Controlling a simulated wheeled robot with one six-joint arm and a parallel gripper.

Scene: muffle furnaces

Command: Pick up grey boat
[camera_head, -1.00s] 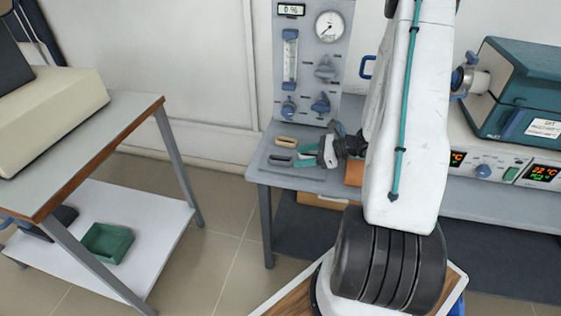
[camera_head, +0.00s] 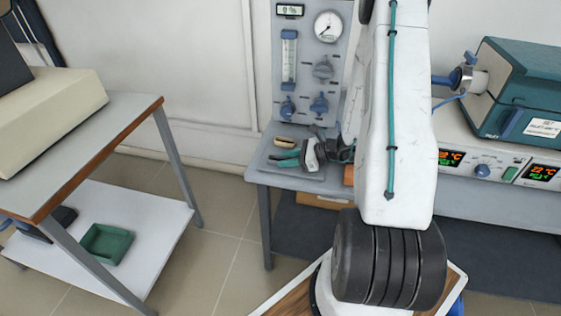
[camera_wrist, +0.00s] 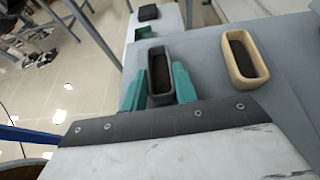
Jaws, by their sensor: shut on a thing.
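The grey boat (camera_wrist: 159,62) is a small dark oblong dish with a hollow middle, seen in the wrist view between the two teal fingers of my gripper (camera_wrist: 159,84). The gripper is shut on its sides. In the head view my gripper (camera_head: 287,158) is low over the left end of the bench, and its fingers and body hide most of the grey boat there. I cannot tell whether the boat is clear of the surface under it.
A cream boat (camera_wrist: 263,75) lies right of the grey one in the wrist view, close to my right finger; it also shows in the head view (camera_head: 285,142). A gauge panel (camera_head: 345,75) stands behind. A teal furnace (camera_head: 520,85) is at right.

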